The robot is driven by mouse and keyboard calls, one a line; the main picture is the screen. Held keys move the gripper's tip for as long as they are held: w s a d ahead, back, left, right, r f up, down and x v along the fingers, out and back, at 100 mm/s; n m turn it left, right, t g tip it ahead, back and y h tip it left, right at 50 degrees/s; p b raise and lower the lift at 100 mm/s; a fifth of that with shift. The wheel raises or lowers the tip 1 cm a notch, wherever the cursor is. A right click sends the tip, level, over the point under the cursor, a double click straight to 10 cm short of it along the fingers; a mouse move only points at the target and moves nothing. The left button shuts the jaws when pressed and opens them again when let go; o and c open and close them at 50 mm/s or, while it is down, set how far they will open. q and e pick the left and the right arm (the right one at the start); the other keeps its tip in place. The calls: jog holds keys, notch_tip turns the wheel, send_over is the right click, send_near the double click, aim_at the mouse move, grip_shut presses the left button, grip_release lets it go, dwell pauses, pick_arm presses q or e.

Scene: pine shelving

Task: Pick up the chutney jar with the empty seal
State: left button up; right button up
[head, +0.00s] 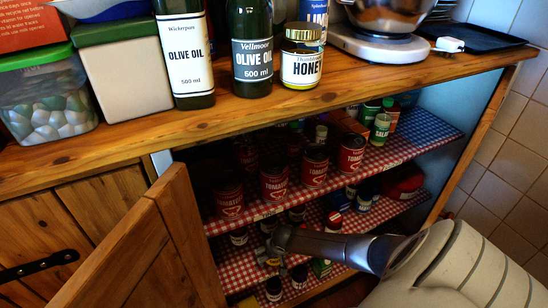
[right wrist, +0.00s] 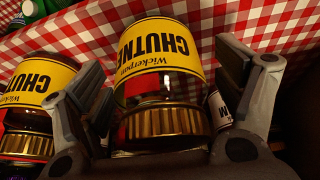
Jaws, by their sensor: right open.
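In the right wrist view a chutney jar (right wrist: 158,75) with a yellow label and a ribbed gold lid stands between the two fingers of my right gripper (right wrist: 160,68). The fingers are open, one on each side of it. A second, similar chutney jar (right wrist: 35,90) is to the left, outside the left finger. I cannot make out a seal on either jar. In the head view my right gripper (head: 278,248) reaches into the lower part of the open cupboard, among small dark jars. My left gripper is not in view.
A red-and-white checked lining (head: 225,222) covers the cupboard shelves. Tomato tins (head: 274,182) stand on the shelf above my right gripper. An open wooden door (head: 140,255) is at the left. Part of another labelled container (right wrist: 219,108) shows behind the right finger.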

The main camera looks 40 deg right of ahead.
jog(key=shift+c, duration=0.4)
jog(key=c, duration=1.1)
jog(key=shift+c, duration=0.2)
